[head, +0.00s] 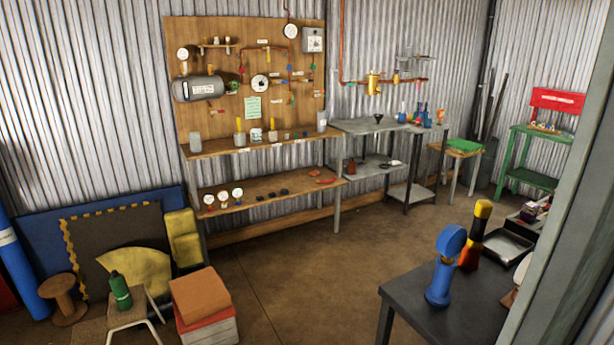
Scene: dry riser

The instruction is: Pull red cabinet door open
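No red cabinet door can be made out for certain in the head view. A red panel (557,101) with pale lettering stands at the back of a green stand by the right wall; I cannot tell whether it is part of a cabinet. A sliver of something red (8,290) shows at the lower left edge, mostly cut off by the frame. Neither of my grippers is in view.
A dark table (410,304) with a blue device (445,265) stands at lower right, beside a grey post (570,210). A stool (138,311) and stacked boxes (202,300) stand at lower left. A wooden workbench (255,187) lines the back wall. The middle floor (310,250) is clear.

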